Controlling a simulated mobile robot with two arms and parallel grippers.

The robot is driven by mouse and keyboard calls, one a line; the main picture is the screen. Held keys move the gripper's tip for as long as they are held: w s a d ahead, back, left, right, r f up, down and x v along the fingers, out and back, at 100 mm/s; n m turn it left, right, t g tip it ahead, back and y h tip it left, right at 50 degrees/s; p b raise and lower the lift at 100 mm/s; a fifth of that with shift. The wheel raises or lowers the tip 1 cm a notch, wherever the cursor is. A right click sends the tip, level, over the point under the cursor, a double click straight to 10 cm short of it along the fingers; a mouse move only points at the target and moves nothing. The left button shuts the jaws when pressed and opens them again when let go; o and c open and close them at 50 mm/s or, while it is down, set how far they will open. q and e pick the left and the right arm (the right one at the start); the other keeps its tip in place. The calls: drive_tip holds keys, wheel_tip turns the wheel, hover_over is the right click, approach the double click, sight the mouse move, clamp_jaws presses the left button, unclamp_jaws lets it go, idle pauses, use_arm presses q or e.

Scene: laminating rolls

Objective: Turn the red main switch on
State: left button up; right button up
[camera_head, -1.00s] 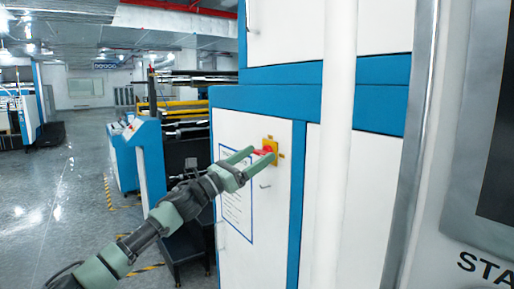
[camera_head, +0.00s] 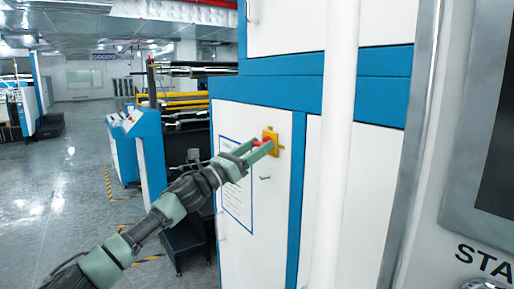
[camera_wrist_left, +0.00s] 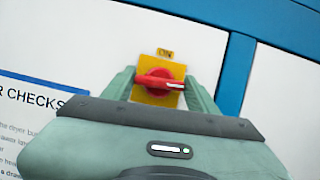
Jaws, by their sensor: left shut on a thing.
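The red main switch (camera_wrist_left: 160,84) is a red rotary handle on a yellow plate (camera_head: 271,137) on the white cabinet door. In the left wrist view its handle lies roughly level, with a white mark towards its right end. An ON label (camera_wrist_left: 165,54) sits above the plate. My left gripper (camera_head: 262,146) is at the switch, one finger on each side, shut on the red handle. In the left wrist view the fingers (camera_wrist_left: 160,88) flank the handle left and right. My right gripper is not in view.
The white and blue cabinet (camera_head: 258,105) fills the middle. A white vertical pole (camera_head: 337,150) and a metal-edged panel (camera_head: 410,150) stand close on the right. A printed notice (camera_head: 236,190) is on the door. Open grey floor (camera_head: 60,190) lies to the left.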

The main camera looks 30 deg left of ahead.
use_arm(q)
drive_tip(key=n+y, duration=0.1)
drive_tip(key=n, duration=0.2)
drive_tip(key=shift+r+y+p, duration=0.1)
drive_tip(key=shift+y+p, duration=0.25)
drive_tip(key=shift+y, duration=0.05)
drive_tip(key=n+y+p, duration=0.1)
drive_tip(key=n, duration=0.2)
drive_tip(key=shift+d+r, duration=0.1)
drive_tip(key=n+y+p, duration=0.1)
drive_tip(key=n+p, duration=0.3)
drive_tip(key=n+g+y+p, duration=0.1)
drive_tip(key=n+y+p, duration=0.1)
drive_tip(key=n+p, duration=0.2)
drive_tip(key=n+y+p, duration=0.1)
drive_tip(key=n+p, duration=0.2)
drive_tip(key=n, duration=0.1)
drive_tip(key=shift+r+g+y+p, duration=0.25)
drive_tip(key=shift+g+y+p, duration=0.15)
drive_tip(key=shift+f+n+g+p, duration=0.2)
drive_tip(key=shift+n+g+p, duration=0.4)
drive_tip(key=shift+n+p, duration=0.85)
drive_tip(key=shift+n, duration=0.25)
drive_tip(key=o, duration=1.4)
drive_tip(key=shift+f, duration=0.1)
drive_tip(key=shift+c, duration=0.2)
drive_tip(key=shift+s, duration=0.1)
